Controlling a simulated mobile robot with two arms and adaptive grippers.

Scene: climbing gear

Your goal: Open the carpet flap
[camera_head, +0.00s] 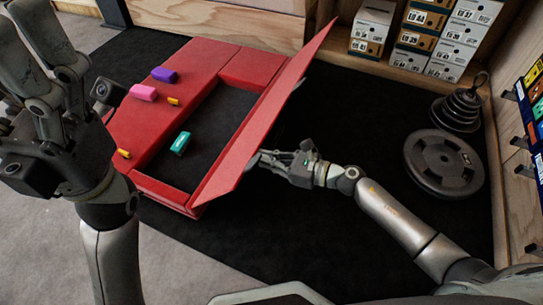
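The carpet flap is a long red panel (262,118). It stands tilted up along the right side of a red padded frame (200,65) on the floor. Inside the frame is a dark sunken area (215,125). My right gripper (262,158) is low on the right, at the flap's outer side near its near end. Its fingertips are close to the panel; contact and finger opening are unclear. My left gripper (22,40) is raised at the left edge, apart from the flap, its fingers extended and empty.
Purple (164,74), pink (143,92) and teal (180,143) blocks and small yellow pieces lie on the frame or at its inner edge. Black weight plates (444,162) lie at right. Shoe boxes (420,35) stand on a shelf behind. Dark floor is clear between.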

